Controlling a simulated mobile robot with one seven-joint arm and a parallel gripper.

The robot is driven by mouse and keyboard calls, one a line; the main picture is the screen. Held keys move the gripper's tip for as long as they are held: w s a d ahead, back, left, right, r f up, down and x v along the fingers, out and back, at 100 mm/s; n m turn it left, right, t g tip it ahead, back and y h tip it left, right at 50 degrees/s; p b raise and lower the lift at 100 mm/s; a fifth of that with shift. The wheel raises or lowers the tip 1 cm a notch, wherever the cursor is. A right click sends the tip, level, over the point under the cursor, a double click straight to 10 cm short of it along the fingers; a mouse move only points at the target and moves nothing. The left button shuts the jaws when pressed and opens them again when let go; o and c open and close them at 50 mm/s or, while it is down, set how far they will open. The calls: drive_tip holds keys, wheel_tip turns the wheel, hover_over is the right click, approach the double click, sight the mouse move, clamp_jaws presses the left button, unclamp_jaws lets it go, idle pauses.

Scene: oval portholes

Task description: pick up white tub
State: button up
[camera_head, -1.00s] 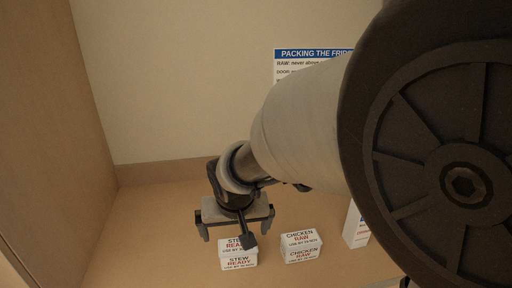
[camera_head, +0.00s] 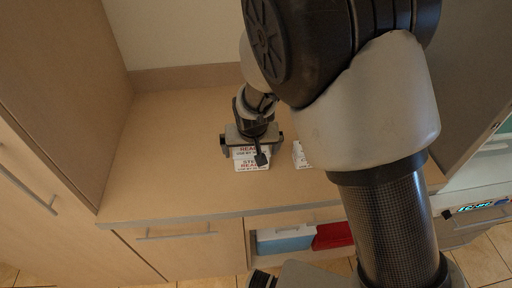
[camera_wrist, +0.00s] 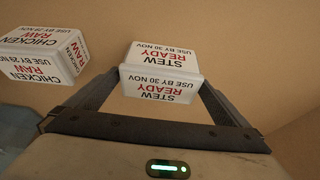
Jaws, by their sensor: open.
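A white tub labelled STEW READY (camera_wrist: 162,68) stands on the wooden counter, and it also shows in the head view (camera_head: 253,165), its back part hidden by my gripper. A second white tub labelled CHICKEN RAW (camera_wrist: 42,54) stands to its left in the wrist view; in the head view it shows to the right (camera_head: 301,156), mostly hidden by my arm. My gripper (camera_wrist: 161,84) is open, with one finger toward each side of the stew tub. In the head view my gripper (camera_head: 251,146) is right over that tub. I cannot tell whether the fingers touch it.
The wooden counter (camera_head: 170,150) is clear left of the tubs. A tall wooden panel (camera_head: 65,90) bounds it on the left and a wall closes the back. Below the front edge, an open compartment holds a blue-and-white box (camera_head: 284,240) and a red one (camera_head: 332,235).

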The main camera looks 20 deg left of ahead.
sight(251, 148)
drive_tip(key=c, duration=1.2)
wheel_tip(251, 148, up, 10)
drive_tip(key=shift+r, duration=0.1)
drive_tip(key=w+d+m, duration=0.1)
drive_tip(key=w+d, duration=0.1)
drive_tip(key=d, duration=0.3)
drive_tip(key=w+d, duration=0.2)
drive_tip(key=d, duration=0.4)
drive_tip(key=w+d+m+p, duration=0.1)
drive_tip(key=w+d, duration=0.1)
drive_tip(key=d, duration=0.4)
drive_tip(key=shift+w+r+m+h, duration=0.1)
drive_tip(key=shift+w+m+h, duration=0.1)
drive_tip(key=shift+m+h, duration=0.15)
drive_tip(key=d+m+h, duration=0.1)
drive_tip(key=d+m, duration=0.1)
drive_tip(key=d, duration=1.7)
drive_tip(key=shift+s+m+t+p, duration=0.3)
drive_tip(key=shift+m+p, duration=0.05)
drive_tip(key=shift+p, duration=0.05)
